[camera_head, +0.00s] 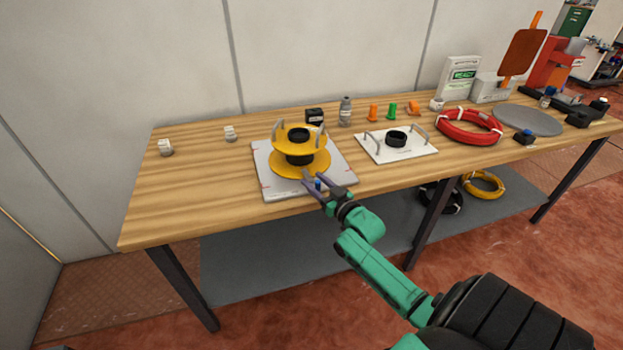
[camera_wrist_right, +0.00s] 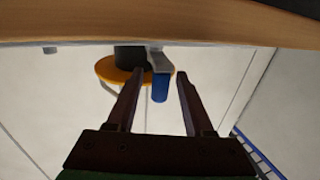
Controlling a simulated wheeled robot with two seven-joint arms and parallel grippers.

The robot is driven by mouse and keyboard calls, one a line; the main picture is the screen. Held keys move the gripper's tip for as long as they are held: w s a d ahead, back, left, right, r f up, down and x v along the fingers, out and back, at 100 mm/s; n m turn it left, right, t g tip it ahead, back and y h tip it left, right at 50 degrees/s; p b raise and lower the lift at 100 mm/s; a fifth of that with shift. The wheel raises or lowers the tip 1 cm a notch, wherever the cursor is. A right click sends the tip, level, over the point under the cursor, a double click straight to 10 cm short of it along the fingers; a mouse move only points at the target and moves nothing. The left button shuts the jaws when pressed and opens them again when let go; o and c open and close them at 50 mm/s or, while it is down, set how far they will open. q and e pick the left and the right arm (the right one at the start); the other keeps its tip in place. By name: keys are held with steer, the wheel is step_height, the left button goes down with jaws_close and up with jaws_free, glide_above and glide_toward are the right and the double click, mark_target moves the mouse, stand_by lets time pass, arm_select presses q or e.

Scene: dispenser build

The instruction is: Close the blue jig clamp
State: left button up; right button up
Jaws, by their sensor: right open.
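The blue clamp handle (camera_head: 318,184) is at the front edge of the grey jig plate (camera_head: 270,187). It also shows in the right wrist view as a blue grip (camera_wrist_right: 160,88) on a grey metal arm (camera_wrist_right: 159,60). On the plate sits a yellow spool (camera_head: 286,163) with a black core. My right gripper (camera_head: 313,181) is open, reaching over the plate's front edge. In the right wrist view the blue grip lies between its two fingers, with gaps showing on both sides. The clamp's base is mostly hidden. My left gripper is out of view.
A white plate (camera_head: 372,147) with handles and a black ring stands to the right. Farther right are a red hose coil (camera_head: 450,128) and a grey disc (camera_head: 525,120). Small white blocks (camera_head: 166,148) lie at the left. The table's left front is clear.

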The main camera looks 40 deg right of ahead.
steer(key=shift+w, duration=0.95)
jaws_close()
steer(key=shift+r+m+h+p, duration=0.35)
steer(key=shift+m+h+p, duration=0.15)
steer(key=shift+h+p, duration=0.3)
steer(key=shift+f+m+h, duration=0.2)
steer(key=shift+m+h, duration=0.1)
steer(key=shift+h, duration=0.1)
steer(key=shift+f, duration=0.1)
jaws_free()
